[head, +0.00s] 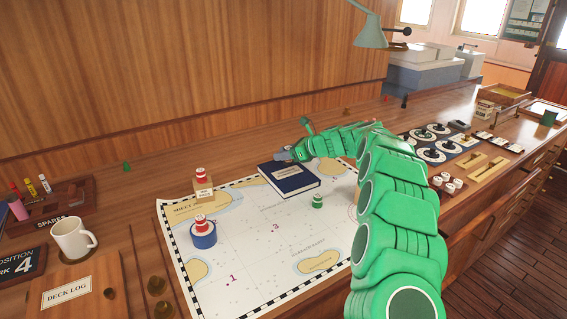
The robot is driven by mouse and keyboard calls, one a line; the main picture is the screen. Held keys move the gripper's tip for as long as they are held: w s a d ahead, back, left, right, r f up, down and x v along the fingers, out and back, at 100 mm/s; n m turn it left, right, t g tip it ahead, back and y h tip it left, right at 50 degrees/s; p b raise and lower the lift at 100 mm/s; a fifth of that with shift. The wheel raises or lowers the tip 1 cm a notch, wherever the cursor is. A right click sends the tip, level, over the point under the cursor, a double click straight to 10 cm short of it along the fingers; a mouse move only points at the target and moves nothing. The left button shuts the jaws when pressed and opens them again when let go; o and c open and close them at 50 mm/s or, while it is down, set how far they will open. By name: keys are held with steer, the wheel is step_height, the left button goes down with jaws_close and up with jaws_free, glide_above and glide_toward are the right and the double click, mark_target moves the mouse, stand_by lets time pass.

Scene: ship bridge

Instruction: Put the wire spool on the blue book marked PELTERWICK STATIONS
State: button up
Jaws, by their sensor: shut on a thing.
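The blue book (289,181) lies flat on the chart, with a white label on its cover too small to read. My gripper (285,154) is low at the book's far edge, seen from behind my green arm. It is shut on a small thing. A grey-blue shape shows at its tip, but I cannot tell whether this is the wire spool or part of the gripper. I cannot tell whether it touches the book. No wire spool can be clearly made out elsewhere.
The chart (256,240) bears a green piece (318,202), a red-topped piece on a blue round (203,237) and another on a wooden block (203,189). A white mug (73,239) stands left. A lamp (371,33) hangs above. My arm covers the chart's right side.

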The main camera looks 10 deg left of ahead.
mark_target(283, 171)
steer(key=shift+w+a+f, duration=0.15)
steer(key=shift+w+f, duration=0.15)
steer(key=shift+f, duration=0.1)
steer(key=shift+f, duration=0.1)
steer(key=shift+w+a+f, duration=0.1)
steer(key=shift+w+f, duration=0.05)
steer(key=shift+w, duration=0.05)
steer(key=shift+f, duration=1.5)
steer(key=shift+f, duration=0.1)
steer(key=o, duration=1.1)
steer(key=shift+c, duration=0.2)
